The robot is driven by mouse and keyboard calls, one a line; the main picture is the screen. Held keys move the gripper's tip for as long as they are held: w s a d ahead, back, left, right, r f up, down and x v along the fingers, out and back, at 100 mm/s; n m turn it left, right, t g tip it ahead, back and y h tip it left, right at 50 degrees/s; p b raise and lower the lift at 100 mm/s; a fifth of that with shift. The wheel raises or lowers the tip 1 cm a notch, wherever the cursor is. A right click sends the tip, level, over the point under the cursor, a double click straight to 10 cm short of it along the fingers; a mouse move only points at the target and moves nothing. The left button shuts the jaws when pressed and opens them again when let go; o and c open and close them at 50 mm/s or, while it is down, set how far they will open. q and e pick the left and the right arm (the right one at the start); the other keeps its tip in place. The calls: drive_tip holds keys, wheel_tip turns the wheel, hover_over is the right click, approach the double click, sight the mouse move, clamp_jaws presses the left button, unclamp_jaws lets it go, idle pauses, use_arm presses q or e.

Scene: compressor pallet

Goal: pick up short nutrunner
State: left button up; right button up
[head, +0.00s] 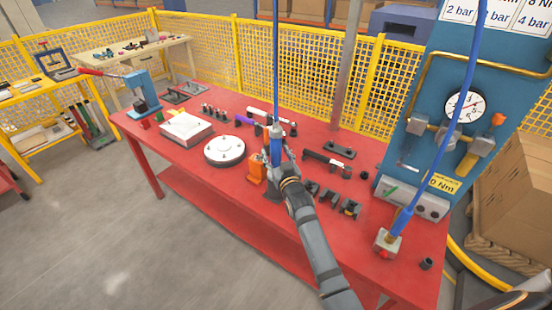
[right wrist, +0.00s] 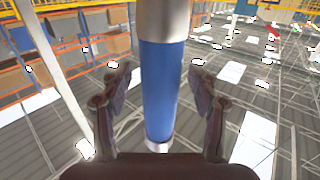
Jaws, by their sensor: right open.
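A blue cylindrical tool with grey ends, which looks like the short nutrunner (head: 276,147), stands upright at the middle of the red table under a blue hose. My right gripper (head: 284,160) is right at it, reaching in from the front. In the right wrist view the tool's blue body (right wrist: 162,90) stands between the two spread fingers of the right gripper (right wrist: 160,88), with a gap showing on each side. The tool's lower end is partly hidden by the gripper in the head view. My left gripper is not in view.
An orange block (head: 256,168) stands just left of the gripper. A white round part (head: 224,150) lies further left. Black fixtures (head: 327,198) are close on the right.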

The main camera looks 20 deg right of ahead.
drive_tip(key=shift+s+r, duration=0.1)
drive_tip(key=shift+r, duration=0.05)
drive_tip(key=c, duration=0.3)
clamp_jaws()
drive_tip(key=shift+r, duration=0.1)
